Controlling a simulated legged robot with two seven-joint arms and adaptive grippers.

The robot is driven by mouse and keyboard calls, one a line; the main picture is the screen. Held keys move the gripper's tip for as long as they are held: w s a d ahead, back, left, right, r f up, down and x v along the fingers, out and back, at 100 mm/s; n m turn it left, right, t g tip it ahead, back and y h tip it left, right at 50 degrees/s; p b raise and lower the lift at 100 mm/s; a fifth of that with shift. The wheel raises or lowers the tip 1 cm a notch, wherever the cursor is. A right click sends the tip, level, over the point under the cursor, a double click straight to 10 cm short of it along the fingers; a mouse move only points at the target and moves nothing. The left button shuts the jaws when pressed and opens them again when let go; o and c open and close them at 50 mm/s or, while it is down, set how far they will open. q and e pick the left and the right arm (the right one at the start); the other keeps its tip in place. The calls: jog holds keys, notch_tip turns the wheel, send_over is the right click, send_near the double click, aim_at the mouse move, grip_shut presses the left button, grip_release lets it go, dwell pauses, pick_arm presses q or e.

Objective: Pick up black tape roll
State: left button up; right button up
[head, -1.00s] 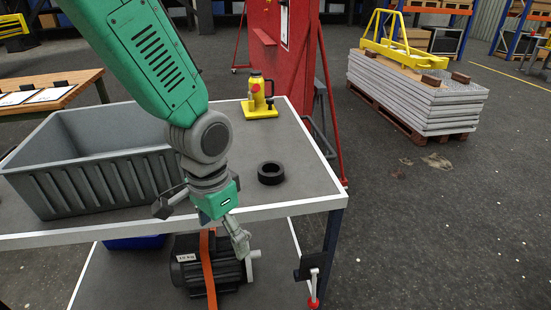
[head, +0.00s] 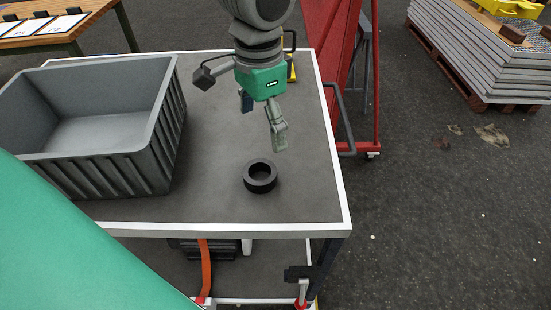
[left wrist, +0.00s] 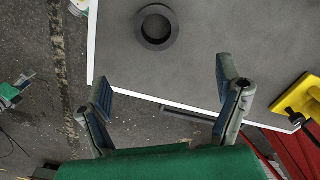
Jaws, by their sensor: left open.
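The black tape roll (head: 260,176) lies flat on the grey top of the cart (head: 215,200), near its front right part. It also shows at the top of the left wrist view (left wrist: 157,27), with its hole facing the camera. My left gripper (head: 262,122) hangs above the cart top, behind the roll in the head view and apart from it. In the left wrist view its two fingers (left wrist: 163,97) are spread wide with nothing between them. My right gripper is not in view.
A grey ribbed bin (head: 110,160) stands on the cart left of the roll. A yellow object (left wrist: 300,98) sits near the cart's edge, partly hidden behind my gripper in the head view. A red frame (head: 345,70) stands behind the cart's right side. The surface around the roll is clear.

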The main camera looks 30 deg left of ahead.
pick_arm(q)
notch_tip(320, 180, down, 3)
jog(key=s, duration=0.2)
send_over(260, 177)
jog(key=w, duration=0.1)
notch_tip(260, 177, down, 5)
jog(key=shift+a+f+b, duration=0.1)
jog(key=shift+a+b, duration=0.05)
jog(key=shift+b, duration=0.15)
jog(key=shift+s+f, duration=0.15)
jog(key=f, duration=0.4)
jog(key=shift+s+d+f, duration=0.15)
jog(key=shift+s+d, duration=0.1)
jog(key=shift+s, duration=0.1)
jog(key=shift+w+f, duration=0.1)
jog(key=shift+f, duration=0.1)
jog(key=shift+a, duration=0.1)
jog(key=c, duration=1.3)
